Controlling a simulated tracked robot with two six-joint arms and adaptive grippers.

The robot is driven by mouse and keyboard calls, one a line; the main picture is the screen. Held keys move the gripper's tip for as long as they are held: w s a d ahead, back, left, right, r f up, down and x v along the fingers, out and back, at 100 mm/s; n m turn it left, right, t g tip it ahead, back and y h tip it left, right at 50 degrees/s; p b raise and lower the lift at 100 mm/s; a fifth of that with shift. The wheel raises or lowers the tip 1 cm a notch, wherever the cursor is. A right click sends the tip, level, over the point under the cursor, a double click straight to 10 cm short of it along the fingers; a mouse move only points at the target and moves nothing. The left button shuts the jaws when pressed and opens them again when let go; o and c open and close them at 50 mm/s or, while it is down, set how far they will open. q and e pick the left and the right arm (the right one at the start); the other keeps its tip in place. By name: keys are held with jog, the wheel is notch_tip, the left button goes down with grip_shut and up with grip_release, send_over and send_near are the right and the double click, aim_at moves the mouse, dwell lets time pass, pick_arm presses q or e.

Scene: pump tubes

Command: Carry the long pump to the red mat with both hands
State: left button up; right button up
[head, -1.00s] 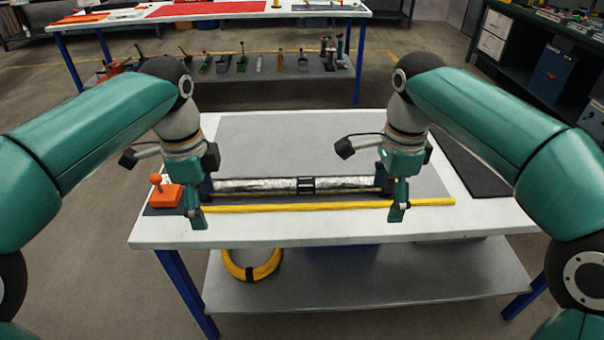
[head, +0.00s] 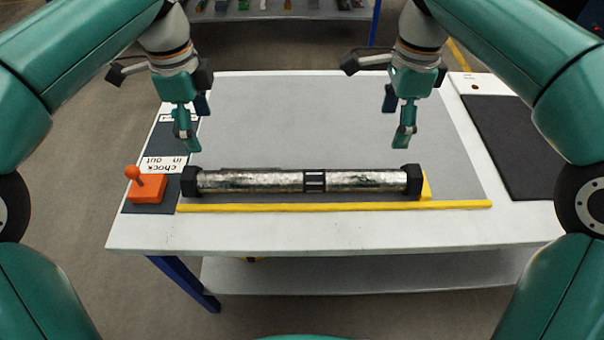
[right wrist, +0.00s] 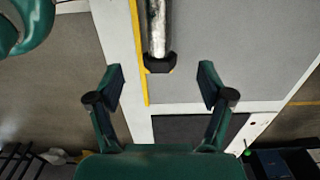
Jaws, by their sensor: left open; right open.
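The long pump (head: 258,181) is a silver tube with black end caps and a black middle band. My left gripper (head: 193,122) is open and empty, beyond the pump's left end in the head view. My right gripper (head: 397,120) is open and empty, beyond the right end. In the right wrist view the pump's black cap (right wrist: 160,64) shows ahead, between the lines of the open fingers (right wrist: 161,80) and not held. The red mat is out of view now.
An orange chock lever (head: 147,188) stands left of the pump on a dark pad marked "chock in out". A yellow piece (head: 426,187) sits at the pump's right end. A dark mat (head: 515,145) lies on the table's right. The grey middle surface (head: 300,120) is clear.

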aim_at(218, 174)
pick_arm(q)
jog(key=f, duration=1.7)
jog(key=shift+d, duration=0.25)
pick_arm(e)
jog(key=f, duration=1.7)
jog(key=shift+s+d, duration=0.15)
jog(key=shift+d, duration=0.15)
pick_arm(q)
grip_shut()
pick_arm(e)
grip_shut()
pick_arm(q)
jog(key=shift+w, duration=0.1)
jog(key=shift+r, duration=0.15)
pick_arm(e)
jog(key=shift+r, duration=0.15)
